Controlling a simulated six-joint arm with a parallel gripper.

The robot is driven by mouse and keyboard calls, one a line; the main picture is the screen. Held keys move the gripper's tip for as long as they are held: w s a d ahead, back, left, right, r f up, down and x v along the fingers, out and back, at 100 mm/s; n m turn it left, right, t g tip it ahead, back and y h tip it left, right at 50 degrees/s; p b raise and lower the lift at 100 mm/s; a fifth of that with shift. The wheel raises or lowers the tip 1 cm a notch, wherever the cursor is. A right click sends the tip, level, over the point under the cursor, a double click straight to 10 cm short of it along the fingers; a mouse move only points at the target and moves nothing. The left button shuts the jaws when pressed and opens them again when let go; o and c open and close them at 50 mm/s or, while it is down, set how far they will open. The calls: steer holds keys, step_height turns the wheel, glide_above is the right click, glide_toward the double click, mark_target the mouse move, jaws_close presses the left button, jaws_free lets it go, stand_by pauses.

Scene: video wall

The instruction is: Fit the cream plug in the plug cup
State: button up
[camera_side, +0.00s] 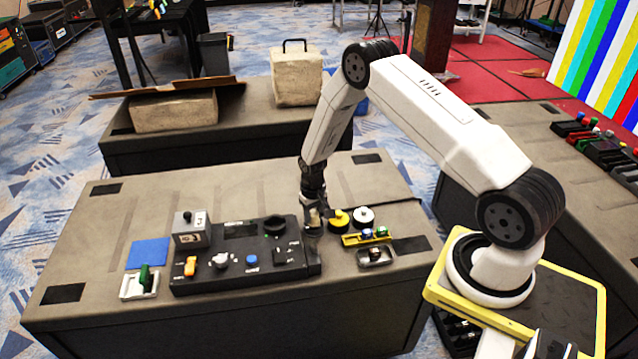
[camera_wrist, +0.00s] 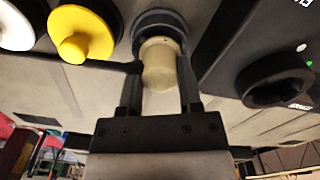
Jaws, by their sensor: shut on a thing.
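My gripper (camera_side: 313,218) is low over the table, just past the right end of the black control panel (camera_side: 215,272). In the wrist view, my gripper (camera_wrist: 160,88) is shut on the cream plug (camera_wrist: 160,68), a pale rounded cylinder between the fingers. A dark round rim (camera_wrist: 152,20) shows right at the plug's far end; I cannot tell whether it is a cup or part of the plug, or whether they touch. A black open ring (camera_side: 275,224) stands on the panel, left of my gripper; it also shows in the wrist view (camera_wrist: 276,82). The side view barely shows the plug.
A yellow knobbed disc (camera_side: 339,220) and a white one (camera_side: 363,216) lie close to the right of my gripper. A yellow rack (camera_side: 352,241) and a metal tray (camera_side: 376,258) are in front of them. A grey box (camera_side: 190,229) stands on the panel's left. The table's back left is clear.

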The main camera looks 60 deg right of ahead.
stand_by(0.3)
steer(key=o, duration=1.2)
steer(key=shift+r, duration=0.1)
steer(key=shift+r, duration=3.85)
